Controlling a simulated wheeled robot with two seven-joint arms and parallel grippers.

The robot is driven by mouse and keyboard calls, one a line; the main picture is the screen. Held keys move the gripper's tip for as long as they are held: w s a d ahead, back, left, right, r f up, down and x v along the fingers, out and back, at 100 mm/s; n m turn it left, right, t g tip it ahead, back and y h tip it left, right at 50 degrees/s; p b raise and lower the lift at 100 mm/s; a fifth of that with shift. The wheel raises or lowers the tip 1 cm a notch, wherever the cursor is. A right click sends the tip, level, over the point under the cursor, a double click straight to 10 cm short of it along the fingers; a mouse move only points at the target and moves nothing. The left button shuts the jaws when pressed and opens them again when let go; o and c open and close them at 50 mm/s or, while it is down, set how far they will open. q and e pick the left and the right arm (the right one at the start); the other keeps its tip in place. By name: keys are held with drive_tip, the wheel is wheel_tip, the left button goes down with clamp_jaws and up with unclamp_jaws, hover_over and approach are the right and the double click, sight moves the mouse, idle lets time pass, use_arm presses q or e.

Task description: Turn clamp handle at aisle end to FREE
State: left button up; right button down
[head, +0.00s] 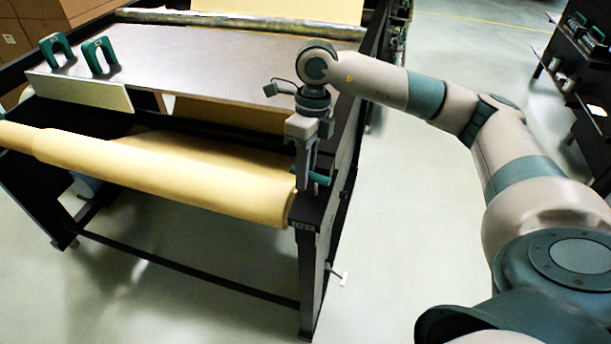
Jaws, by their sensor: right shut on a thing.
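The roll stand has a yellow-brown kraft roll (165,172) lying across its front. At the right end of the roll is a dark end post. A teal clamp handle (320,178) shows in part at the top of this post. My right gripper (303,178) points down there and is shut on the clamp handle. The gripper body and fingers hide much of the handle and the clamp, so its exact angle cannot be told. A small label (304,226) on the post is too small to read. My left gripper is not in view.
A grey tabletop (190,60) lies behind the roll, with two teal-handled items (100,56) and a pale board (80,91) at its left. A small white-tipped lever (338,276) sticks out low on the post. A dark rack (575,75) stands far right. The floor between is clear.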

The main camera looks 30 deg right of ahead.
drive_tip(key=c, duration=1.7)
unclamp_jaws()
